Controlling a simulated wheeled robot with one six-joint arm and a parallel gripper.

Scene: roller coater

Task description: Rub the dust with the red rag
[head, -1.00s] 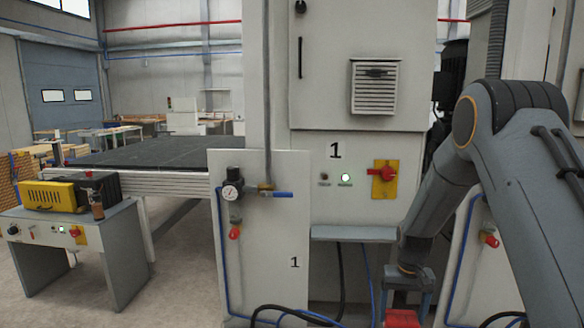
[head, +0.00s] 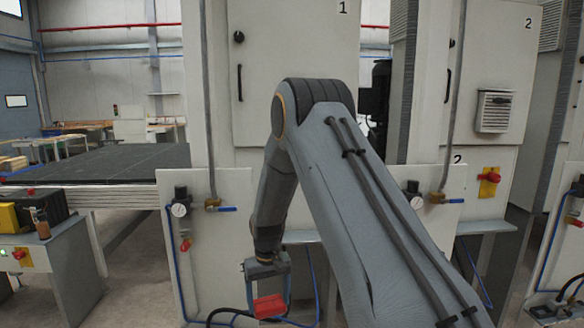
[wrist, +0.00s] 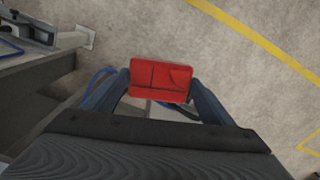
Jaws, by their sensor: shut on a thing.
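My gripper (head: 268,292) hangs low in front of the white cabinet marked 1, at the end of my downward-bent arm. It is shut on the red rag (head: 269,306), which looks like a folded flat red block. In the wrist view the red rag (wrist: 160,80) sits between the two fingers of my gripper (wrist: 158,88), above the grey floor. I cannot make out any dust in these views.
The white cabinet (head: 290,60) and a pressure gauge panel (head: 215,240) stand ahead. A dark conveyor bed (head: 100,163) lies at the left, with a small control desk (head: 70,265) before it. Yellow lines (wrist: 260,45) cross the open floor.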

